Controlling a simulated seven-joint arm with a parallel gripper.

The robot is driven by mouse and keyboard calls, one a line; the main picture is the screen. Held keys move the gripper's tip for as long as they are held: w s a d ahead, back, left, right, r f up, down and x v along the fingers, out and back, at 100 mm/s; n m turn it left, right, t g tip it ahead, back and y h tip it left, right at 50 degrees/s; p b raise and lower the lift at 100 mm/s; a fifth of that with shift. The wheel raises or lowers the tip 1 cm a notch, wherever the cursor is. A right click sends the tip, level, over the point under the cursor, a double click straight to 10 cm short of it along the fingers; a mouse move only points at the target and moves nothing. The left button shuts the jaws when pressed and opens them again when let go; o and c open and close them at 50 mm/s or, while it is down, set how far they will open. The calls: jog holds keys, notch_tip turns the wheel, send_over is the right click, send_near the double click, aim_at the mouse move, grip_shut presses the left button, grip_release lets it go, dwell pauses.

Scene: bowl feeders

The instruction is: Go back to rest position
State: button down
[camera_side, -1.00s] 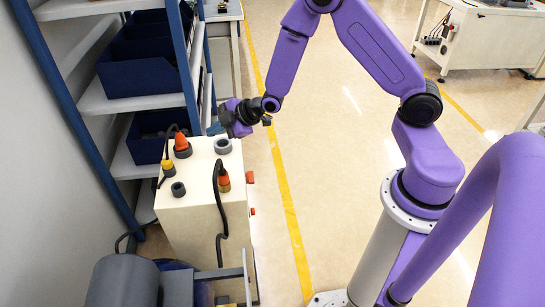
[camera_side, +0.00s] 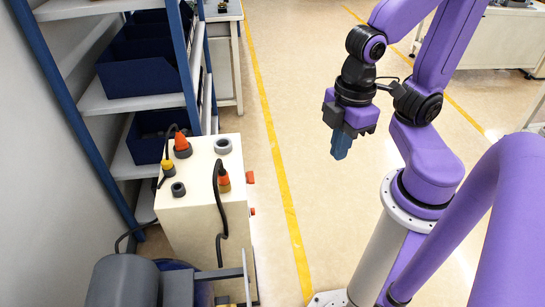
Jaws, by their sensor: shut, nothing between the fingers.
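My gripper (camera_side: 340,152) hangs pointing down over the open floor, to the right of the cream control box (camera_side: 205,215). Its blue fingers are together with nothing between them. It is well apart from the box and touches nothing. My arm is folded back close to its own column on the right.
The control box carries orange-and-black plugs (camera_side: 182,147), a yellow plug (camera_side: 168,168), grey sockets (camera_side: 223,146) and black cables. A blue-framed shelf (camera_side: 188,65) with dark blue bins (camera_side: 145,68) stands behind it. The floor (camera_side: 285,110) between box and arm is clear.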

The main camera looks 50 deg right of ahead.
jog(key=shift+s+d+r, duration=0.15)
jog(key=shift+s+d, duration=0.25)
jog(key=shift+s, duration=0.1)
